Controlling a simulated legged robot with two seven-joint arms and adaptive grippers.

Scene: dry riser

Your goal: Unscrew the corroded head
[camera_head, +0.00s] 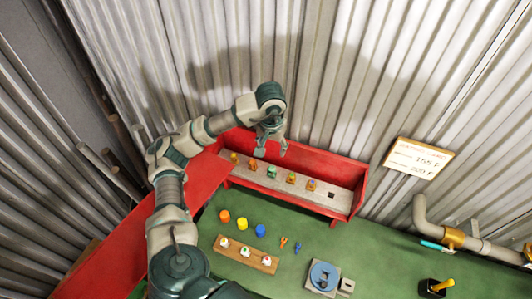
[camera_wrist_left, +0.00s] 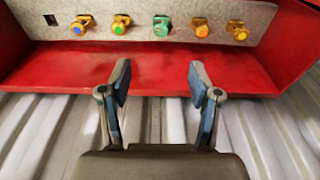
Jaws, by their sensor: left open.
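A green, corroded-looking head (camera_head: 271,172) sits in the middle of a row of sprinkler heads on a grey strip in the red rack (camera_head: 345,178). It also shows in the left wrist view (camera_wrist_left: 161,26), with two brass-orange heads on each side. Their centres carry different colours. My left gripper (camera_head: 271,150) is open and empty above the row, near the green head in the picture. In the left wrist view its two fingers (camera_wrist_left: 158,82) are spread apart, with the row beyond their tips. It touches no head. My right gripper is not in view.
On the green bench (camera_head: 370,255) are orange, yellow and blue caps (camera_head: 242,224), a wooden strip with white-topped pieces (camera_head: 266,261), and a blue round fixture (camera_head: 323,276). A pipe (camera_head: 470,243) runs at right. A sign (camera_head: 418,158) hangs on the corrugated wall.

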